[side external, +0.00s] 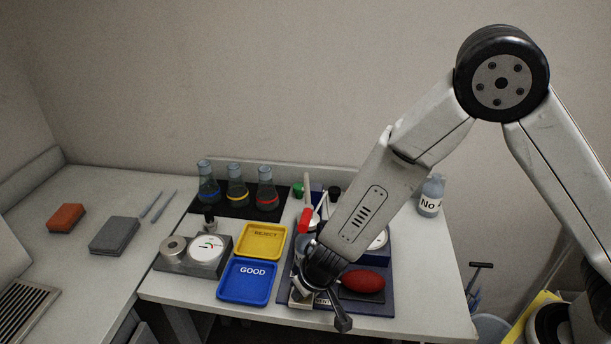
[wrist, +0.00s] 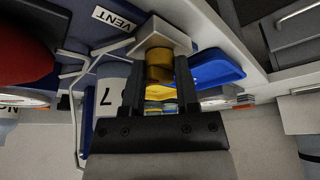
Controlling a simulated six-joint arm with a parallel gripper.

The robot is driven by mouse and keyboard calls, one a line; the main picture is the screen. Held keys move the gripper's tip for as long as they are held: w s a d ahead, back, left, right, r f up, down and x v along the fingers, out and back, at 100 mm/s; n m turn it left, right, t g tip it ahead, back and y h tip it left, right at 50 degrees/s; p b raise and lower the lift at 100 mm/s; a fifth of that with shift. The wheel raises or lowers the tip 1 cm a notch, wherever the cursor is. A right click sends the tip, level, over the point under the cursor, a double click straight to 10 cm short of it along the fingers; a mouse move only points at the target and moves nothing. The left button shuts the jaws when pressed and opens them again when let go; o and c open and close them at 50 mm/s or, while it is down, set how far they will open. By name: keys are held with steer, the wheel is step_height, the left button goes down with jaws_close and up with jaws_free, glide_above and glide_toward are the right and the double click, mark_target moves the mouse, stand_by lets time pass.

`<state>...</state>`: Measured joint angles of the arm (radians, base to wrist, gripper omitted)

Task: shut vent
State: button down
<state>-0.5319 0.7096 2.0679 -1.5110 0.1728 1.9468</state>
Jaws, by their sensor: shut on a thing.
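My gripper (wrist: 160,88) has its two dark fingers on either side of a round brass vent knob (wrist: 159,65), and it is shut on it. The knob sits on a pale block (wrist: 166,35) beside a white VENT label (wrist: 117,18). In the side view, my gripper (side external: 318,290) is low at the front of the dark blue board (side external: 378,306). The knob is hidden there behind my gripper. I cannot tell how far the knob is turned.
A red bulb (side external: 363,281) lies just right of my gripper. A blue GOOD tray (side external: 246,283) and a yellow REJECT tray (side external: 261,242) are to the left. Several flasks (side external: 236,188) stand on a black mat behind. The left table has free room.

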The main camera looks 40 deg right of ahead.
steer(key=shift+w+n+y, duration=0.15)
steer(key=shift+n+y, duration=0.25)
steer(key=shift+n, duration=0.7)
steer(key=shift+c, duration=1.8)
jaws_free()
steer(key=shift+d, duration=0.1)
steer(key=shift+s+r, duration=0.2)
steer(key=shift+r, duration=0.05)
steer(key=v, duration=0.7)
steer(key=shift+r, duration=0.15)
